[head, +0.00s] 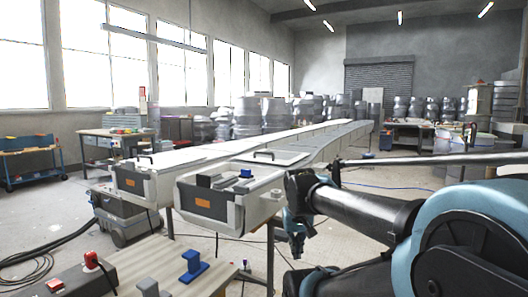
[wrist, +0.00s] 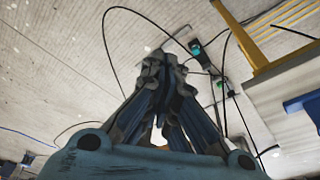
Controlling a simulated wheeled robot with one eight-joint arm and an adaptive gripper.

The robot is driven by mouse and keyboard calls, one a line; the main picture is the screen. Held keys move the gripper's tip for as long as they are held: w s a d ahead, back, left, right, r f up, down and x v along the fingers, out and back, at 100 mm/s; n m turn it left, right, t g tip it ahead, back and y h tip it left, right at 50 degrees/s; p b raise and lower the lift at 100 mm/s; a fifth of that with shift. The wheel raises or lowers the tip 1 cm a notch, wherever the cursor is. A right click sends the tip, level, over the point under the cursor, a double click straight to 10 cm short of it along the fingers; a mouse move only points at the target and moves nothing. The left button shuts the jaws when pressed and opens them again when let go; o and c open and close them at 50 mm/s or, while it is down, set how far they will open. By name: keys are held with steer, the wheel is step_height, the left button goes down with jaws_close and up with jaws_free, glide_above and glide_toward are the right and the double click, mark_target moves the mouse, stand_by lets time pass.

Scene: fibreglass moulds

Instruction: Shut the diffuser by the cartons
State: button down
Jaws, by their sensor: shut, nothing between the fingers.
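I cannot pick out a diffuser or cartons for certain in either view. My gripper (wrist: 165,68) is in the middle of the wrist view, with its fingertips together and nothing between them. Below it in that view is bare grey floor with dark cables. In the head view, my arm comes in from the right, and the blue-grey part at its end hangs beside the front end of the long white bench. Much of the gripper is hard to make out there.
A long white bench (head: 228,217) with orange labels runs away into the room. In front is a wooden table (head: 157,262) with a blue fixture (head: 193,266) on it. A blue cart (head: 31,165) stands far left. Metal drums (head: 250,115) line the back. Cables lie on the floor.

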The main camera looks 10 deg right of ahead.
steer(key=w+d+r+m+h, duration=0.1)
steer(key=w+d+r+m, duration=0.1)
steer(key=w+r, duration=1.15)
step_height(320, 180, up, 16)
steer(key=f+m+t+h, duration=0.1)
steer(key=m+t+h, duration=0.3)
steer(key=m, duration=0.1)
glide_above(265, 159)
steer(key=s+a, duration=0.1)
steer(key=shift+s+a+r, duration=0.1)
steer(key=shift+s+r, duration=0.1)
steer(key=shift+r, duration=0.05)
steer(key=x, duration=0.8)
steer(key=shift+w+f, duration=0.3)
steer(key=shift+s+a+f, duration=0.1)
steer(key=shift+s+a, duration=0.4)
steer(key=shift+s, duration=0.4)
steer(key=shift+s+a+f, duration=0.3)
steer(key=shift+s+a, duration=0.25)
steer(key=shift+s, duration=0.15)
